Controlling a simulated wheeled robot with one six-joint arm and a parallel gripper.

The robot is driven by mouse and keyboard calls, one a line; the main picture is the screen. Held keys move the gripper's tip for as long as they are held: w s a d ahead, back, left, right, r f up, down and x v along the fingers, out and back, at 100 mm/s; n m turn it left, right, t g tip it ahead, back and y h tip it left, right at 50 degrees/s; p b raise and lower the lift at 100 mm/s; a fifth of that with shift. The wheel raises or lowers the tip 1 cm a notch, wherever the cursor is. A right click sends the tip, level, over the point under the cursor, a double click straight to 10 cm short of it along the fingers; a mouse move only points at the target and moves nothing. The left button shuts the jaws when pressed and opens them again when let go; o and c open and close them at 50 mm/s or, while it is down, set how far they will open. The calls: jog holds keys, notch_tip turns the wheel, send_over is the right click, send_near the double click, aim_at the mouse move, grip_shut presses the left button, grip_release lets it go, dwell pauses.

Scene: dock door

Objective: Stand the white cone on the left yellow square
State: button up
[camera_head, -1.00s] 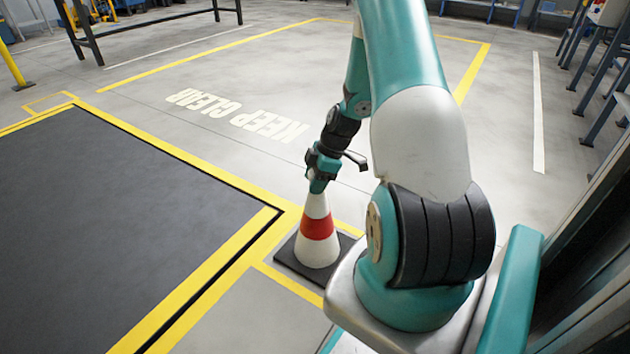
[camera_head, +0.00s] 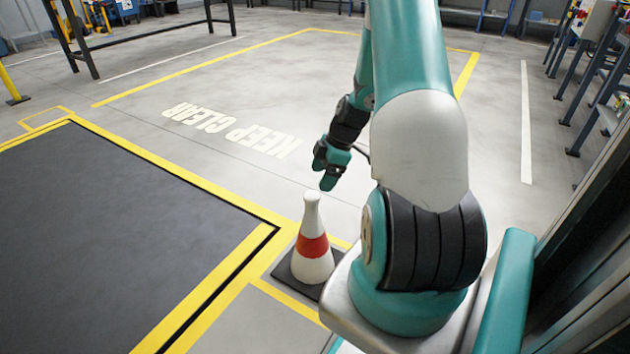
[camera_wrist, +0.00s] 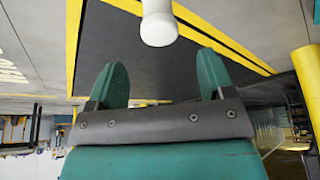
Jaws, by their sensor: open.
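The white cone (camera_head: 314,266) with a red band stands upright on its dark base. It stands inside the right yellow square (camera_head: 285,304), whose outline is partly hidden by the cone and my arm. The left yellow square (camera_head: 62,107) is a small outline at the far corner of the dark floor panel, with no cone on it. My gripper (camera_head: 328,184) is open and empty, above the cone's tip and slightly to its right, apart from it. In the wrist view the cone's white tip (camera_wrist: 158,28) shows beyond the open fingers.
The dark floor panel (camera_head: 110,240), bordered in yellow, lies between the two squares. Clear grey floor with KEEP CLEAR lettering (camera_head: 232,130) lies behind. A yellow post (camera_head: 10,85) stands at the far left, and a dark metal frame (camera_head: 150,30) at the back left.

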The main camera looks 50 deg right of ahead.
jog(key=shift+p+v, duration=0.3)
jog(key=shift+v, duration=0.9)
jog(key=w+a+r, duration=0.1)
jog(key=a+r, duration=0.4)
jog(key=a, duration=0.3)
jog(key=w+a+r+m+g, duration=0.1)
jog(key=w+a+r, duration=0.1)
jog(key=a+r, duration=0.45)
jog(key=w+a+r, duration=0.1)
jog(key=a+r, duration=0.2)
jog(key=a, duration=0.6)
jog(key=s+a+r+m+g, duration=0.1)
jog(key=s+a+r, duration=0.3)
jog(key=s+a, duration=0.4)
jog(key=s+a+r+m+g, duration=0.1)
jog(key=s+a+r, duration=0.3)
jog(key=s+a, duration=0.4)
jog(key=shift+s+a+y, duration=0.2)
jog(key=shift+a+y, duration=0.2)
jog(key=shift+a, duration=0.45)
